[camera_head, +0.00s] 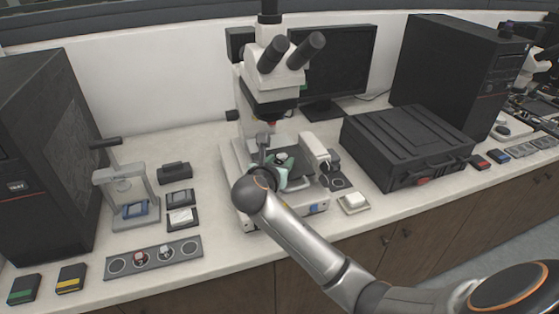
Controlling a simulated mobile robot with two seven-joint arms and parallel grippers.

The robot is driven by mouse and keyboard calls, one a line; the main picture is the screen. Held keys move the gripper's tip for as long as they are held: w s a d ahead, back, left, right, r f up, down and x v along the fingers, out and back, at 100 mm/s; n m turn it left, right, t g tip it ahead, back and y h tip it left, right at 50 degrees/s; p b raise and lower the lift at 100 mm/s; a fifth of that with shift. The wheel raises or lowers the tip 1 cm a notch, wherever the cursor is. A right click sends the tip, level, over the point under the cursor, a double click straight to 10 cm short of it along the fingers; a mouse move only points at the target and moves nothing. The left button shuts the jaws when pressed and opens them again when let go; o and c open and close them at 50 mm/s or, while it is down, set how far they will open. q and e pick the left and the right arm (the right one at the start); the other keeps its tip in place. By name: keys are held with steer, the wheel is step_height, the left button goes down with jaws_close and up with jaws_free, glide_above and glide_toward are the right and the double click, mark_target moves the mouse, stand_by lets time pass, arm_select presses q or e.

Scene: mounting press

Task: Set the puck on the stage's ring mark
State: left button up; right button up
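My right arm comes in from the lower right, and its wrist hides part of the microscope's front. My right gripper (264,148) is small and partly hidden above the microscope stage (299,185); its finger opening cannot be made out. A small pale, round-topped piece (282,157) shows by the gripper over a teal surface. It may be the puck, but I cannot tell whether it is held or resting. The ring mark on the stage cannot be seen. My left gripper is not in view.
The microscope (272,85) rises behind the gripper. At left stand a small press (125,185) and a grey strip (188,249) with ring marks and small pieces. A black case (405,140) fills the right side. Bare counter (215,270) lies front left.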

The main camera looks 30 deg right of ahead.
steer(key=shift+o, duration=1.2)
steer(key=shift+r, duration=0.15)
steer(key=v, duration=1.2)
steer(key=s+a+f+m+y, duration=0.1)
steer(key=a+f+m+y, duration=0.1)
steer(key=f, duration=0.5)
steer(key=s+a+f+m+y, duration=0.1)
steer(key=a+f+m+y, duration=0.1)
steer(key=f, duration=0.6)
steer(key=s+a+f+m+y, duration=0.2)
steer(key=f+m+y, duration=0.1)
steer(key=f, duration=0.4)
steer(key=shift+s+f+m+y, duration=0.1)
steer(key=shift+f+m+y, duration=0.3)
steer(key=shift+m, duration=0.4)
steer(key=s+f+m+y, duration=0.2)
steer(key=s+f+m, duration=0.3)
steer(key=s+m, duration=0.2)
steer(key=s+a+f+m+y, duration=0.1)
steer(key=s+f+m+y, duration=0.1)
steer(key=s+f+m, duration=0.3)
steer(key=shift+s+a+m, duration=0.3)
steer(key=shift+s+m, duration=1)
steer(key=shift+m, duration=0.7)
steer(key=shift+f, duration=0.1)
